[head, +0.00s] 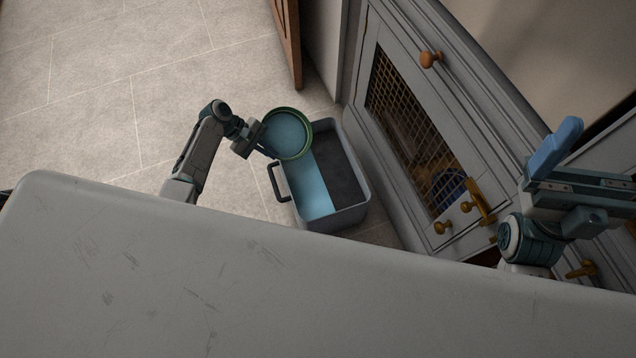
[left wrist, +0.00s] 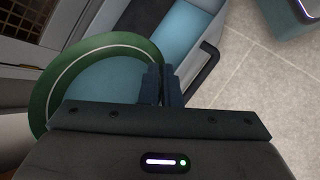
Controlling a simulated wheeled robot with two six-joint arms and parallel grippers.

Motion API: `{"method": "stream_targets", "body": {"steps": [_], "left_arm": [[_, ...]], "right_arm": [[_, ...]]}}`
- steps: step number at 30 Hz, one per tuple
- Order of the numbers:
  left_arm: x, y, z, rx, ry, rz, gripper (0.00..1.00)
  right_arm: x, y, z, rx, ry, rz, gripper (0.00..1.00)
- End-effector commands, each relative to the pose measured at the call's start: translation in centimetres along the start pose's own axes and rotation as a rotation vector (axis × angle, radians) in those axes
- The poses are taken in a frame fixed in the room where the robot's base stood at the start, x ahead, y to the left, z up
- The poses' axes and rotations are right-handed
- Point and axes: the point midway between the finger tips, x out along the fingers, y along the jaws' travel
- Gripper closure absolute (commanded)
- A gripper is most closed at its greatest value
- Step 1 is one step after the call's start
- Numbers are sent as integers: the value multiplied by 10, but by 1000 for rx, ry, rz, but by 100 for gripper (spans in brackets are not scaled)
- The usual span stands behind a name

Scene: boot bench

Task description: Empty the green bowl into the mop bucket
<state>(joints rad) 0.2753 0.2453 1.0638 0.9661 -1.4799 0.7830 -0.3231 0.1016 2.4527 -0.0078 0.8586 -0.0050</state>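The green bowl (head: 287,134) has a green rim and a pale blue inside; I cannot tell whether the blue is liquid. It is over the back left end of the mop bucket (head: 337,222), a grey rectangular tub on the floor with a dark handle. The bucket's inside is light blue on the left and dark grey on the right. My left gripper (head: 259,139) is shut on the bowl's rim at its left side. The bowl also shows in the left wrist view (left wrist: 105,82), beside the fingers (left wrist: 161,86). My right gripper (head: 558,148) is far right, away from both; its finger gap is unclear.
A grey cabinet (head: 400,160) with a mesh door and wooden knobs (head: 431,60) stands just right of the bucket. A wooden door edge (head: 288,45) is behind. A pale worn surface (head: 240,280) fills the front. Tiled floor (head: 110,90) is clear to the left.

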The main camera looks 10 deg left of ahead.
Motion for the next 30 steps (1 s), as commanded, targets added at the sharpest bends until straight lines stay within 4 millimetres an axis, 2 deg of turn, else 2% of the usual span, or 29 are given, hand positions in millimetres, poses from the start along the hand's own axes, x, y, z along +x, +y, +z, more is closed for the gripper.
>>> {"method": "stream_targets", "body": {"steps": [21,30], "left_arm": [[-1,1,9,48,112,-6,100],[0,1,9,61,142,-7,100]], "right_arm": [[31,3,-5,0,0,0,0],[36,4,-6,0,0,0,0]]}}
